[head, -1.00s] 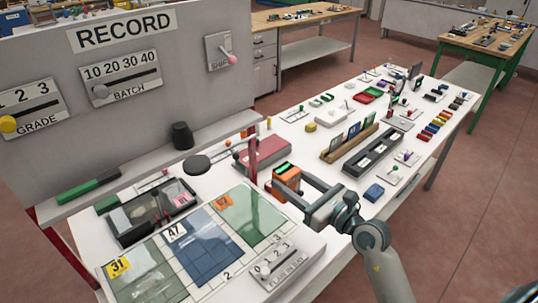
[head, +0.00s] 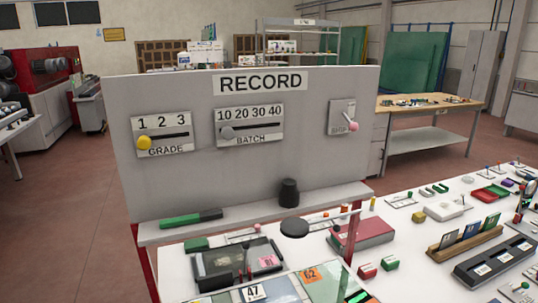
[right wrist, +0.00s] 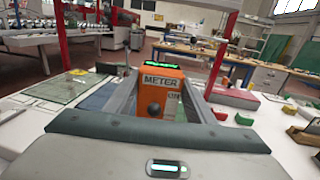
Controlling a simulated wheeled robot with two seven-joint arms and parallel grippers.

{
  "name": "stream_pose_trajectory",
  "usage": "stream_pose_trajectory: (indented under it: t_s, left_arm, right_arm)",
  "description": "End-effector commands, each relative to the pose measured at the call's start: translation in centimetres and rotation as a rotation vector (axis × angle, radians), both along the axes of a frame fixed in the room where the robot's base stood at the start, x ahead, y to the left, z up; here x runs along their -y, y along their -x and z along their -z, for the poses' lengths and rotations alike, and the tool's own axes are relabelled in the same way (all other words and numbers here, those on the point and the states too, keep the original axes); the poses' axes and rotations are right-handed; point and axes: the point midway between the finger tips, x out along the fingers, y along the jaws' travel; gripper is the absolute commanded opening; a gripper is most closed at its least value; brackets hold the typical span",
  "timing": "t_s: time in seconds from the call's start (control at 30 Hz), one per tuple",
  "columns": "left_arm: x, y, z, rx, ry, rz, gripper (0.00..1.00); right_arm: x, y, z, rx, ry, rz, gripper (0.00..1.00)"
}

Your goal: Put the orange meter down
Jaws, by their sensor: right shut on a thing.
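The orange meter (right wrist: 158,97) stands upright between the fingers in the right wrist view, with METER on its front, a dark round knob and a lit green strip on top. My right gripper (right wrist: 157,100) is shut on it, one finger on each side. Its underside is hidden by the gripper body, so I cannot tell whether it touches the table. In the head view a small green lit strip (head: 357,297) at the bottom edge looks like the meter's top; the rest is cut off. My left gripper is in neither view.
The RECORD board (head: 260,130) stands behind the white table (right wrist: 255,125). Glass panels with a white label (head: 253,292) and an orange label (head: 310,274) lie beside the meter. A red box (head: 362,234), card rack (head: 465,240) and dark tray (head: 238,263) are nearby.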

Motion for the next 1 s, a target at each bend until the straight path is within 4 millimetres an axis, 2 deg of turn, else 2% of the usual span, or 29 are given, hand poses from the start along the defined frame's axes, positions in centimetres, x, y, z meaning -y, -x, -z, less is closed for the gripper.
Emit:
stream_pose_trajectory:
  t_s: [0.17, 0.27, 0.6, 0.77, 1.0]
  left_arm:
    - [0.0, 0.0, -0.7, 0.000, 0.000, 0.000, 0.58]
    - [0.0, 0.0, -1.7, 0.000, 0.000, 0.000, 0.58]
    - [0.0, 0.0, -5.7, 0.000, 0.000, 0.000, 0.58]
    - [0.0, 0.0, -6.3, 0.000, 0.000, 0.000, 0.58]
    - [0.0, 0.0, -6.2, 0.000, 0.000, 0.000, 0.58]
  right_arm:
    - [0.6, -0.6, -0.7, 0.001, 0.000, 0.011, 0.17]
    - [1.5, -1.6, -1.5, 0.002, 0.002, 0.029, 0.17]
    - [6.7, -6.5, -5.0, 0.001, 0.000, 0.126, 0.17]
    - [8.0, -7.6, -5.5, 0.000, -0.001, 0.150, 0.17]
    - [8.2, -7.7, -5.4, 0.002, -0.001, 0.154, 0.17]
